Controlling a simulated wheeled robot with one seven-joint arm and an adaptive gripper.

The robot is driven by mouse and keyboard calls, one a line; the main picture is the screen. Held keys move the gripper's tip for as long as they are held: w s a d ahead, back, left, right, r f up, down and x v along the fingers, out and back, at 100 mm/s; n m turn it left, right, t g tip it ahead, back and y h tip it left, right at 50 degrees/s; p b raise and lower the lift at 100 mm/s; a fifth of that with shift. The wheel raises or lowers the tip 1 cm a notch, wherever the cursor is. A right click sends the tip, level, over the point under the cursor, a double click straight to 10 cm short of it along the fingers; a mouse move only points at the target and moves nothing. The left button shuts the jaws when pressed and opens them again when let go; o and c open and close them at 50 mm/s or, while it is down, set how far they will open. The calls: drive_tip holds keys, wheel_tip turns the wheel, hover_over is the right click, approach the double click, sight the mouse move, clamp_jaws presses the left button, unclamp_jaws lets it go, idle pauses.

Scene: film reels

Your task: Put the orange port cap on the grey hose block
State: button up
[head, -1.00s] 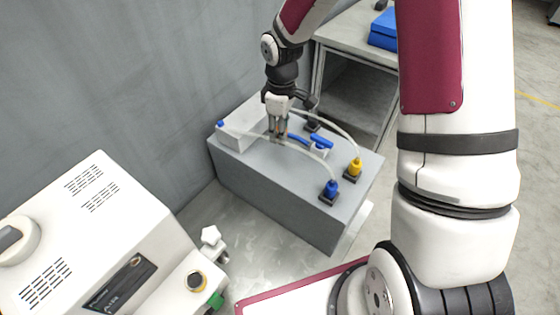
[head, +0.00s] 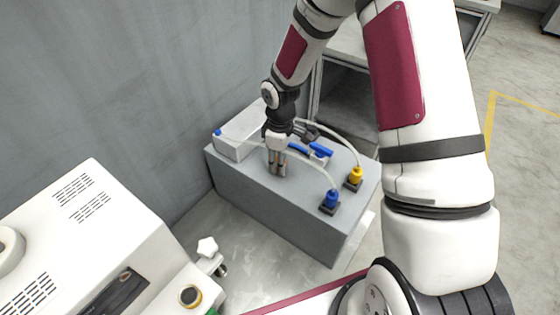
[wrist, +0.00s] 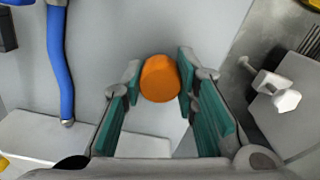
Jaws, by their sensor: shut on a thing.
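The grey hose block (head: 260,193) is a large grey box with a blue connector (head: 330,200) and a yellow connector (head: 355,176) on its top, joined to pale hoses. My gripper (head: 277,171) points down at the block's top, near its front edge in the head view. In the wrist view the orange port cap (wrist: 160,79) sits between the teal-padded fingers, and my gripper (wrist: 160,85) is shut on it. The grey top lies beneath the cap. I cannot tell whether the cap touches it. The cap is mostly hidden by the fingers in the head view.
A pale box (head: 234,148) with a blue end stands on the block's back left. A white machine (head: 90,235) and a white star knob (head: 207,246) stand in front left. A wall rises behind.

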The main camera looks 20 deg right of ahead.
drive_tip(key=shift+f, duration=0.2)
drive_tip(key=o, duration=0.9)
drive_tip(key=shift+r, duration=0.15)
drive_tip(key=s+d+r+m+h+p, duration=0.1)
drive_tip(key=s+r, duration=0.3)
drive_tip(key=r, duration=0.8)
drive_tip(key=s+d+r+m+p, duration=0.1)
drive_tip(key=s+r+m+p, duration=0.15)
drive_tip(key=r, duration=0.85)
drive_tip(key=s+r+m, duration=0.3)
drive_tip(key=s+r, duration=0.2)
drive_tip(key=s, duration=0.8)
drive_tip(key=s+r+m+t+y, duration=0.1)
drive_tip(key=s+r+m, duration=0.2)
drive_tip(key=s, duration=1.1)
wheel_tip(320, 180, up, 2)
drive_tip(key=shift+s+a+r+m+b, duration=0.15)
drive_tip(key=shift+s+a+m+b, duration=0.05)
drive_tip(key=shift+a+m+b, duration=0.2)
